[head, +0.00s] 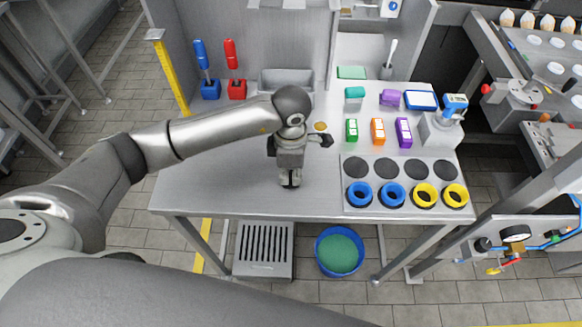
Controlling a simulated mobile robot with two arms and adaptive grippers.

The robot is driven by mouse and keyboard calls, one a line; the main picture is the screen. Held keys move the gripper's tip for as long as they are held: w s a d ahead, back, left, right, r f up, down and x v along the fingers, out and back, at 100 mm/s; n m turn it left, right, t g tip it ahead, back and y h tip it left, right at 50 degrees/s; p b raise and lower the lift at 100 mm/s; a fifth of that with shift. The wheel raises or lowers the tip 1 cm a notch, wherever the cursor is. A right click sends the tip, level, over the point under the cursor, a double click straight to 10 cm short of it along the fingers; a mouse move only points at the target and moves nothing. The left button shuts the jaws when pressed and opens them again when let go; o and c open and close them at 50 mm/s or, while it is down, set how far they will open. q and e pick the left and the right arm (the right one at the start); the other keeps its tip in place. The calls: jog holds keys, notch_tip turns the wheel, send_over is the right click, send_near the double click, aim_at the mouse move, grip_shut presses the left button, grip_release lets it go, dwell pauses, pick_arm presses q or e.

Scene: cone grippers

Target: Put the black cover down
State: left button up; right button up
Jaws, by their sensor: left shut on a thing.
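My left gripper (290,183) points down over the bare left-middle part of the grey table (225,190). It is shut on a small dark thing between its fingertips, which I take for the black cover; the fingers hide most of it. I cannot tell whether it touches the tabletop. To the right, a light plate (398,188) has a row of flat black discs (356,168). In front of them are two blue rings (376,201) and two yellow rings (413,203) with dark centres. My right gripper is not in view.
Green (351,131), orange (377,132) and purple (403,133) blocks stand behind the plate. A grey bin (285,82) and blue and red tools (236,89) are at the back. A blue bucket (339,229) stands on the floor. The table's left front is clear.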

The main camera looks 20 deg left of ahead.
aim_at(291, 175)
pick_arm(q)
jog(key=shift+d+f, duration=0.1)
jog(key=shift+f, duration=0.15)
jog(key=o, duration=0.7)
jog(key=shift+c, duration=0.2)
jog(key=shift+o, duration=0.7)
jog(key=shift+r, duration=0.1)
jog(key=shift+r, duration=0.2)
notch_tip(291, 175, up, 12)
jog(key=b, duration=0.3)
jog(key=shift+b, duration=0.4)
